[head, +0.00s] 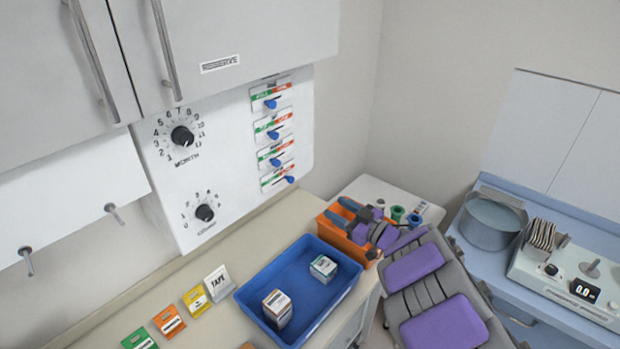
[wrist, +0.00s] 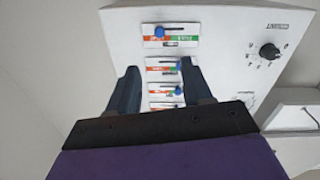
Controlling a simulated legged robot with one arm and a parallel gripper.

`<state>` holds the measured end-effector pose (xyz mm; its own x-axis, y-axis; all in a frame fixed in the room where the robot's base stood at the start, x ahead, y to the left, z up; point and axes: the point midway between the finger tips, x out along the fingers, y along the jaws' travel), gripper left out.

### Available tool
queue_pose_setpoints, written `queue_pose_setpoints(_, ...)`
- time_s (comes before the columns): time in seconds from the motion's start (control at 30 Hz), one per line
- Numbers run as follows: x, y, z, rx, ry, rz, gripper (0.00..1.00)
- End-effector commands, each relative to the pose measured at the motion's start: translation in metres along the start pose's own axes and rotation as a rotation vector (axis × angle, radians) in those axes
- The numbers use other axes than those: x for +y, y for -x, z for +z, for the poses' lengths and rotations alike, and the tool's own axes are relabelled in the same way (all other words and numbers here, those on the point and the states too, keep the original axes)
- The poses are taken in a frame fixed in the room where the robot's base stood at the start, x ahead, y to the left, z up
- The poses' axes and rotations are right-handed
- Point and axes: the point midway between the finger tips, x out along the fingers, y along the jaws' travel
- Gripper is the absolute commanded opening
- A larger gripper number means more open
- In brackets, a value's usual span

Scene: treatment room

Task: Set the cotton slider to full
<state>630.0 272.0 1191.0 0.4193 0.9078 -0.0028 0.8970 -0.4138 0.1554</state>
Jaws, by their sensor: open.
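A white wall panel (head: 230,150) carries a column of several sliders with blue knobs: top (head: 270,104), second (head: 273,135), third (head: 275,162) and bottom (head: 289,180). Each has a green and red strip; the names are too small to read, so I cannot tell which is cotton. The bottom knob sits farther right than the others. In the wrist view the panel is turned over, and that bottom knob (wrist: 159,31) is uppermost. My gripper (wrist: 158,66) is open and empty, its fingers on either side of the slider column in that view. In the head view my gripper (head: 343,211) is right of and below the sliders.
Two dials, upper (head: 182,136) and lower (head: 205,213), are left of the sliders. Cabinets (head: 230,35) hang above. The counter below holds a blue tray (head: 251,302) with small boxes, and several packets. An orange bin (head: 345,242) is behind my arm. A metal pot (head: 490,220) stands right.

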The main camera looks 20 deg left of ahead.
Motion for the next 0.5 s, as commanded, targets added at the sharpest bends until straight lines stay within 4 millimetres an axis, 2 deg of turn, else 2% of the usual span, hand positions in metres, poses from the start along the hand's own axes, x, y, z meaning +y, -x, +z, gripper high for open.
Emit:
queue_pose_setpoints(0.17, 0.002, -0.013, 0.000, 0.007, -0.002, -0.003, 0.50)
queue_pose_setpoints(0.5, 0.005, -0.068, 0.000, 0.008, -0.004, 0.000, 0.50)
